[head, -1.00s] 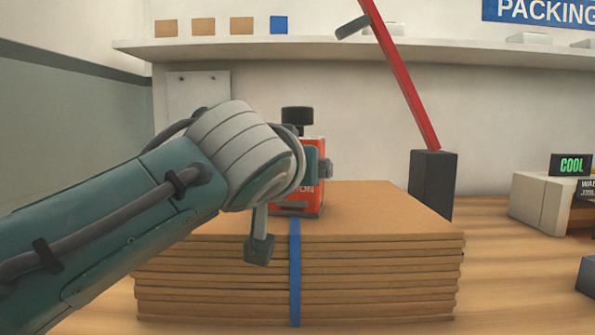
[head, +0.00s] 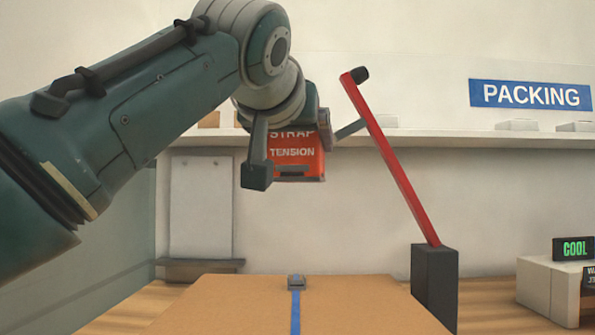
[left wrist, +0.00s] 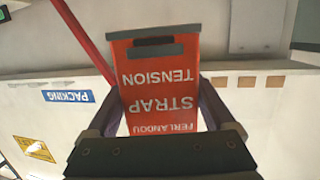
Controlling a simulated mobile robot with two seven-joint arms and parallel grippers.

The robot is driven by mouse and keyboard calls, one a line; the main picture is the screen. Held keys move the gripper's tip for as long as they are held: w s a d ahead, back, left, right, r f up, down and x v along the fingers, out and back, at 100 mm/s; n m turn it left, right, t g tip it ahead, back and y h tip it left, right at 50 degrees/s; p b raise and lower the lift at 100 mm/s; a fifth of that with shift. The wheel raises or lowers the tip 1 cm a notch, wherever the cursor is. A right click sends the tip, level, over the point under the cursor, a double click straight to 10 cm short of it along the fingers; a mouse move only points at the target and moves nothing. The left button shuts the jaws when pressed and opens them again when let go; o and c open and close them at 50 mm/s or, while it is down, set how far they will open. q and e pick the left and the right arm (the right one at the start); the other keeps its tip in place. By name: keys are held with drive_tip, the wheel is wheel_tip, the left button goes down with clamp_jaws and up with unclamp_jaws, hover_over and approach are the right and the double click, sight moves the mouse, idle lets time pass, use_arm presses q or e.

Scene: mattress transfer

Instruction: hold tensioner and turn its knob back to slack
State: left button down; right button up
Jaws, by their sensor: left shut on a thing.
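The tensioner is an orange-red box (head: 299,160) lettered "STRAP TENSION". My left gripper (head: 290,148) is shut on it and holds it in the air, well above the cardboard stack (head: 225,303). In the left wrist view the tensioner (left wrist: 160,78) sits upside down in the picture between the two dark fingers (left wrist: 160,122), with a slotted dark bar across its face. Its knob is hidden, behind my arm in the head view. A small grey buckle (head: 296,282) sits on the blue strap (head: 295,318) on top of the stack. My right gripper is not in view.
A red lever (head: 395,165) with a grey side bar rises from a dark block (head: 434,285) right of the stack, its upper part close to the tensioner. A shelf (head: 440,137) runs along the wall behind. A white unit with a "COOL" display (head: 573,248) stands at the right.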

sight(298, 180)
use_arm(q)
drive_tip(key=shift+r, duration=0.6)
drive_tip(key=shift+f+b, duration=0.35)
drive_tip(key=shift+f, duration=0.25)
drive_tip(key=shift+f+b, duration=0.4)
drive_tip(key=shift+f, duration=0.3)
drive_tip(key=shift+f+b, duration=0.35)
drive_tip(key=shift+f, duration=0.3)
drive_tip(key=shift+f, duration=0.35)
drive_tip(key=shift+f+b, duration=0.6)
drive_tip(key=shift+f, duration=0.05)
drive_tip(key=shift+f, duration=0.35)
drive_tip(key=shift+f+b, duration=0.55)
drive_tip(key=shift+f, duration=0.15)
drive_tip(key=shift+f, duration=0.35)
